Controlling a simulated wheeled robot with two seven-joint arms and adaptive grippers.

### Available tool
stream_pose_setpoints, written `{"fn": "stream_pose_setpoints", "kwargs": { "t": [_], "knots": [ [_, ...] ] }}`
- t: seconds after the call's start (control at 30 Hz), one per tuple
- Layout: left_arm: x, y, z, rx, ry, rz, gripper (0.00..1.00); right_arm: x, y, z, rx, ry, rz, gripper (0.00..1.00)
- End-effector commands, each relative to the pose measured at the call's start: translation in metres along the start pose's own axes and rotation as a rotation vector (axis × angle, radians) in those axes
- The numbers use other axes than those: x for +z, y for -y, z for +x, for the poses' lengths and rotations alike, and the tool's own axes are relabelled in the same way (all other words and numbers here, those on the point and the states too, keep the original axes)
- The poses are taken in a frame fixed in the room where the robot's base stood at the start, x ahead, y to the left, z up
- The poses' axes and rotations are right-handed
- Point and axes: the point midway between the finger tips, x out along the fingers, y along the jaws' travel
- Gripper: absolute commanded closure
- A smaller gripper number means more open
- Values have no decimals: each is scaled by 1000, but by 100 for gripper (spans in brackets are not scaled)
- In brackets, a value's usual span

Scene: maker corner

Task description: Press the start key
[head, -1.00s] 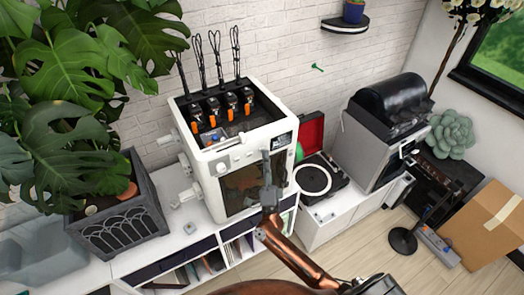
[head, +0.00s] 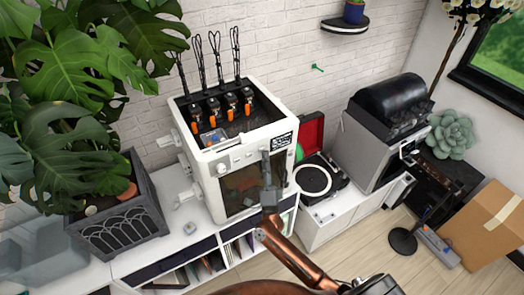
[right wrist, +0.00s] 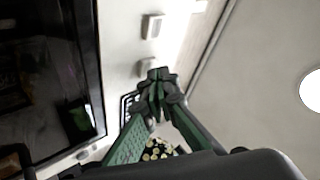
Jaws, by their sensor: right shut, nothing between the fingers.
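The white boxy machine (head: 207,165), with a dark front window and a small screen (head: 281,141) at its upper right front, stands on the white cabinet. My right gripper (head: 266,156) is shut and empty at the front right of the machine, below the screen. In the right wrist view its closed fingertips (right wrist: 157,76) are at the lower of two pale raised keys (right wrist: 148,67) on the white front panel; the other key (right wrist: 152,26) is clear of them. I cannot tell which is the start key, or whether the fingertips touch one. My left gripper is not in view.
A planter (head: 117,216) with large leaves stands left of the machine. A turntable (head: 318,181) with a raised red lid and a grey machine (head: 372,140) stand to the right. A cardboard box (head: 484,222) is on the floor at far right.

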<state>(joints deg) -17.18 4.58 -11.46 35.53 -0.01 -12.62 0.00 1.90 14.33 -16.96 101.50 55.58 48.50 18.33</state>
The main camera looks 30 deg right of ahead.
Motion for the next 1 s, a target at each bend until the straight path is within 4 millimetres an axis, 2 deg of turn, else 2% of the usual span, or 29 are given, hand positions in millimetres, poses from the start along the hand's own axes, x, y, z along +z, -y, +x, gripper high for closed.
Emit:
{"fn": "stream_pose_setpoints", "kwargs": {
  "t": [0.57, 1.0],
  "knots": [
    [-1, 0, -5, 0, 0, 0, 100, -7, 7, -10, 1, -1, -1, 100],
    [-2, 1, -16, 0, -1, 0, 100, -27, 27, -37, 2, 0, -1, 100]
  ]
}}
